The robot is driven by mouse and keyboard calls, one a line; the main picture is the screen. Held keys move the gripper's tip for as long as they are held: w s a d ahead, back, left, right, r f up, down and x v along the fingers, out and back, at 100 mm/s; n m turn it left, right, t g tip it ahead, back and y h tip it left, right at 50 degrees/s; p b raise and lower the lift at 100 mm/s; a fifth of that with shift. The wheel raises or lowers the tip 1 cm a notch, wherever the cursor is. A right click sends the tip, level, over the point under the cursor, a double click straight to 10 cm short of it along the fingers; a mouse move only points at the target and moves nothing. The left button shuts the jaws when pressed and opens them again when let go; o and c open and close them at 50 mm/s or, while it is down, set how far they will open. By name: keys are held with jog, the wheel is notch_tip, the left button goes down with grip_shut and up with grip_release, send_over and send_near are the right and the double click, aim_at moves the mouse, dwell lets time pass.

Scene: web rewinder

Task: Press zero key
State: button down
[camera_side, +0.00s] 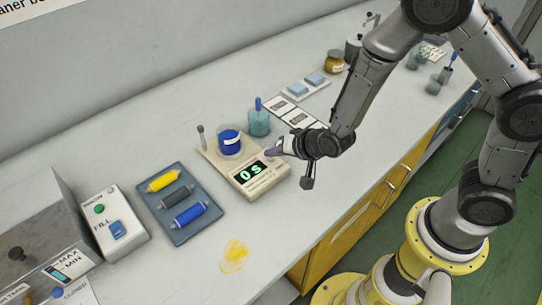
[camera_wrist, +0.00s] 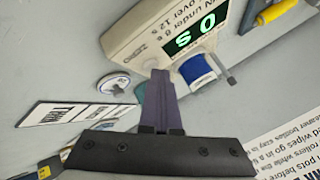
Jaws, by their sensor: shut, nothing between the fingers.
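A beige scale-like unit (camera_side: 245,165) stands on the bench with a green display (camera_side: 251,172) reading "0 s". It also shows tilted at the top of the wrist view (camera_wrist: 128,30), with its display (camera_wrist: 195,36). A blue pot (camera_side: 229,141) sits at the back of the unit. My gripper (camera_side: 272,150) is shut and empty at the unit's right end, beside the display. In the wrist view its closed fingertips (camera_wrist: 161,73) overlap the unit's edge; I cannot tell whether they touch it.
A teal pot with a blue-handled tool (camera_side: 259,122) stands just behind my gripper. Printed cards (camera_side: 297,116) lie behind. The bench front is clear except a yellow smear (camera_side: 234,256).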

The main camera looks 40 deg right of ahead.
jog(key=shift+r, duration=0.7)
jog(key=shift+r, duration=0.15)
jog(key=shift+r, duration=2.35)
jog(key=shift+d, duration=0.1)
jog(key=d+r+m+t, duration=0.1)
jog(key=d+r+t, duration=0.3)
jog(key=r, duration=1)
jog(key=s+d+r+n+g, duration=0.1)
jog(key=s+d+r+n, duration=0.25)
jog(key=s+r, duration=0.45)
jog(key=s+d+f+n+g, duration=0.2)
jog(key=s+f+g, duration=0.1)
jog(key=s, duration=0.5)
jog(key=s+d+f+n+g+h, duration=0.1)
jog(key=s+f+n+g, duration=0.2)
jog(key=s, duration=0.6)
jog(key=shift+d+g, duration=0.3)
jog(key=shift+d, duration=0.05)
